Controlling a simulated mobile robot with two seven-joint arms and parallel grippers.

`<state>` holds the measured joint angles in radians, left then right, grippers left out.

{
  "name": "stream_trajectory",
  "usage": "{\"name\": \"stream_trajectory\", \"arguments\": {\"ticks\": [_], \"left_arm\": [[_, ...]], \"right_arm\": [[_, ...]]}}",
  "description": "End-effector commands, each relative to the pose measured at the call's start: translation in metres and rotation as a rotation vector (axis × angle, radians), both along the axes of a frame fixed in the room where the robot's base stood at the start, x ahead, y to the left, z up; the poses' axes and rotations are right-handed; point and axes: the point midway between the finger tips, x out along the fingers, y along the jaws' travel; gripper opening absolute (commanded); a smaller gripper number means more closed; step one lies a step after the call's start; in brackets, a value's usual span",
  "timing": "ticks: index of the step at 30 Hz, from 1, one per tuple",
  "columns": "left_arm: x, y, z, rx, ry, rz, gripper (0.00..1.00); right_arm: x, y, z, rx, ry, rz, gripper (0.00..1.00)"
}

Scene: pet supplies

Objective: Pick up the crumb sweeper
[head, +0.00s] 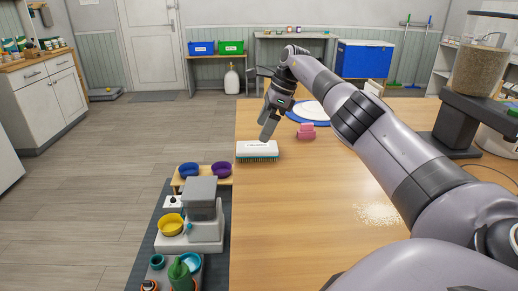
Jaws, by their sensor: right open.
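The crumb sweeper appears to be the white block with dark green bristles along its lower edge (257,149). It lies near the left edge of the wooden table (300,205) in the head view. My right gripper (268,129) points down just above and behind the sweeper's right half. It is open and holds nothing. I cannot tell whether its fingertips touch the sweeper. My left gripper is not in view.
A pink object (306,131) stands right of the sweeper. A blue-rimmed white plate (305,112) lies behind, partly hidden by my right arm. Pale crumbs (378,214) lie on the table. A food dispenser (480,70) stands at right. The table's front left is clear.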

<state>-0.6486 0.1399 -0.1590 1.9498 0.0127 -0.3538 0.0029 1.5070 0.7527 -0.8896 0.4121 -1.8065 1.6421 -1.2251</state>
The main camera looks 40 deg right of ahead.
Motion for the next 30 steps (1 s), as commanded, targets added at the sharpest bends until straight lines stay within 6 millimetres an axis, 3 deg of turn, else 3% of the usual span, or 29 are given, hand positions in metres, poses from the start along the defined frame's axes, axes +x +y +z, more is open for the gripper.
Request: {"name": "stream_trajectory", "arguments": {"ticks": [18,27,28,30], "left_arm": [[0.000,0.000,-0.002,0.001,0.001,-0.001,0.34],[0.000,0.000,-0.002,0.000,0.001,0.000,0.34],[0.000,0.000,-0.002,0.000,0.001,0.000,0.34],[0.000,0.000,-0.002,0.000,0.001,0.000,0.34]], "right_arm": [[0.008,0.021,-0.061,0.000,0.003,0.000,1.00],[0.009,0.023,-0.065,-0.001,0.001,0.000,1.00],[0.009,0.023,-0.065,-0.001,0.001,0.000,0.94],[0.009,0.023,-0.065,-0.001,0.001,0.000,0.71]]}}
